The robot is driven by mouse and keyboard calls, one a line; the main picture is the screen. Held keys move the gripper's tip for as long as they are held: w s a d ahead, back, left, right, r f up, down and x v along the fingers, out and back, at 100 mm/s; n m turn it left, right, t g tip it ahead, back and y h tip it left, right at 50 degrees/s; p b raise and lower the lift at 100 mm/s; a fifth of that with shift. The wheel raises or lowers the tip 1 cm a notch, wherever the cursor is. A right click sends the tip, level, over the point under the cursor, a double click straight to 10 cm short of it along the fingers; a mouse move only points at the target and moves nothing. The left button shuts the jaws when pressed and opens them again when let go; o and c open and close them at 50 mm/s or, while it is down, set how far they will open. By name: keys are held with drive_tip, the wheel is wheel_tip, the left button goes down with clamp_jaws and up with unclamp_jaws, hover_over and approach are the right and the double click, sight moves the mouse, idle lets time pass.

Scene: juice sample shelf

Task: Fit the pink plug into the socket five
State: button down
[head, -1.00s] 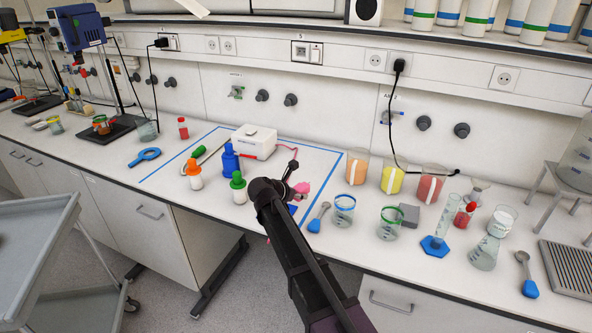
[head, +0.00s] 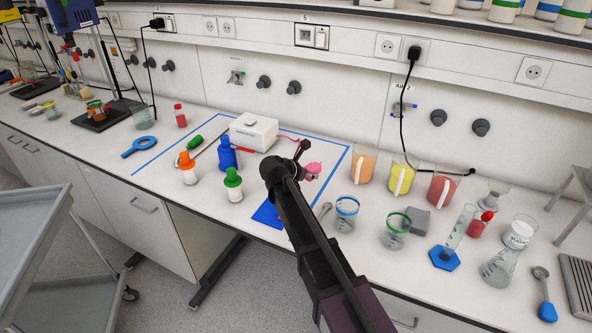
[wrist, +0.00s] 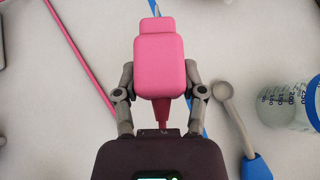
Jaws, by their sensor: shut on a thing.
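The pink plug (head: 313,169) is held in my gripper (head: 303,162) over the right part of the blue-outlined area on the bench. In the wrist view the plug (wrist: 160,68) sits between both fingers (wrist: 160,80), its narrower end pointing away from my gripper. A pink cable (wrist: 80,55) shows at the left there; in the head view it leads from a white box (head: 254,131). Socket five (head: 304,36), under a "5" label, is on the wall rail above and behind, apart from the plug. Its right half looks like a switch.
Orange (head: 362,165), yellow (head: 402,176) and red (head: 441,186) beakers stand right of the plug. Blue (head: 227,156), orange-capped and green-capped bottles stand left. A black plug and cord (head: 414,53) occupy a socket further right. The wall between bench and rail has protruding knobs.

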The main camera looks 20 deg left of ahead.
drive_tip(key=shift+a, duration=0.1)
drive_tip(key=shift+s+a+f+b, duration=0.1)
drive_tip(key=shift+s+f+b, duration=0.15)
drive_tip(key=shift+s, duration=0.45)
drive_tip(key=shift+s+a+f+b, duration=0.1)
drive_tip(key=shift+s+f+b, duration=0.15)
drive_tip(key=shift+s, duration=0.45)
drive_tip(key=shift+s+f+b, duration=0.25)
drive_tip(key=shift+s, duration=0.45)
drive_tip(key=shift+w+d, duration=0.1)
drive_tip(key=shift+d, duration=0.05)
drive_tip(key=w+a, duration=0.2)
drive_tip(key=w, duration=0.2)
drive_tip(key=w+a+f+b, duration=0.1)
drive_tip(key=w+a, duration=0.2)
drive_tip(key=w, duration=0.1)
drive_tip(key=w+a, duration=0.2)
drive_tip(key=w, duration=0.2)
drive_tip(key=shift+w+a+f, duration=0.15)
drive_tip(key=shift+w+a, duration=0.1)
drive_tip(key=shift+a, duration=0.15)
